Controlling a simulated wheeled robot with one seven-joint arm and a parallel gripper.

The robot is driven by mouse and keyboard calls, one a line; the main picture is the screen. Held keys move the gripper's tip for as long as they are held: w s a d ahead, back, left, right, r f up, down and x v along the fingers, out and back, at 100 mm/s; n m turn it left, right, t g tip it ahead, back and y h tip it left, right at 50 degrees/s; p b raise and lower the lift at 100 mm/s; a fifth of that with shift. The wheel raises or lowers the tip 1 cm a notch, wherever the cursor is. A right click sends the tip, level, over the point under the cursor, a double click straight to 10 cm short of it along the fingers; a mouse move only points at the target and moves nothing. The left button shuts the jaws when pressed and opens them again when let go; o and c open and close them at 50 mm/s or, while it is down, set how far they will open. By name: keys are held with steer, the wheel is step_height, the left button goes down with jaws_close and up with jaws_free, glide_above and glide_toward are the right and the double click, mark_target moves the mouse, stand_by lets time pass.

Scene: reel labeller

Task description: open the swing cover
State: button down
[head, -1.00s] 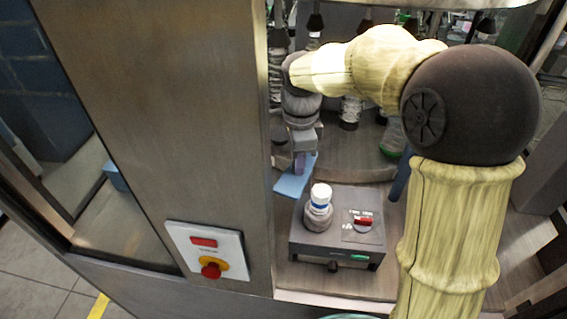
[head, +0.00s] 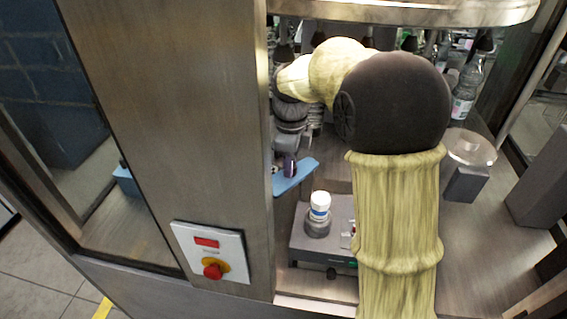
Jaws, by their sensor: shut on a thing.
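A flat blue plate (head: 300,179), which looks like the swing cover, shows just right of the steel column; its left part is hidden behind the column. A small dark purple upright piece (head: 291,167) stands at it. My gripper (head: 284,157) is at this piece, shut on what looks like the cover's handle. The fingers are small and partly hidden, so the exact hold is unclear. My arm reaches over from the right and hides part of the machine.
A steel column (head: 185,120) stands close left of my gripper, bearing a switch panel (head: 212,253) with a red knob. A grey box (head: 308,249) with a white-capped bottle (head: 319,207) is below. A clear disc (head: 470,148) sits at right. Bottles (head: 464,95) stand behind.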

stand_by(0.4)
steer(key=c, duration=1.1)
jaws_free()
step_height(320, 180, up, 18)
steer(key=shift+f+b, duration=0.25)
steer(key=shift+b, duration=0.45)
steer(key=shift+f, duration=0.1)
